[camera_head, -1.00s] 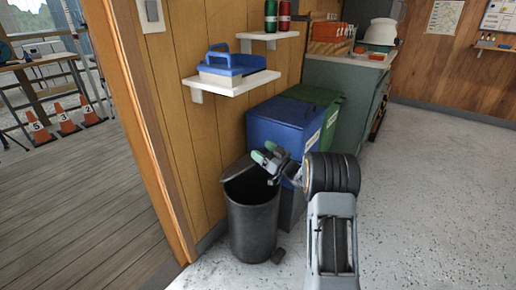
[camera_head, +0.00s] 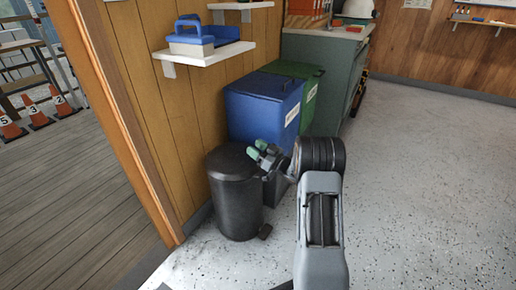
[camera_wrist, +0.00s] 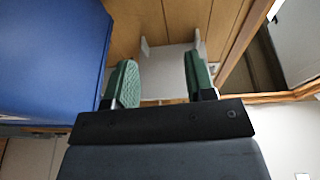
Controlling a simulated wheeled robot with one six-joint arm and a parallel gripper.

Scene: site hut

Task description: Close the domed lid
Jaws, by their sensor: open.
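The domed lid (camera_head: 230,162) is dark grey and sits down on top of the round black pedal bin (camera_head: 236,206), with no gap visible from here. My gripper (camera_head: 262,154) is open and empty, just right of the lid's upper edge. I cannot tell whether it touches the lid. In the wrist view the two green-padded fingers (camera_wrist: 159,82) stand apart with nothing between them. The lid and bin are not seen in the wrist view.
A blue bin (camera_head: 262,105) and a green bin (camera_head: 312,92) stand behind my gripper. A shelf (camera_head: 208,50) on the wooden wall holds a blue-handled tool caddy (camera_head: 196,36). Orange numbered cones (camera_head: 36,113) stand outside at left. The floor at right is clear.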

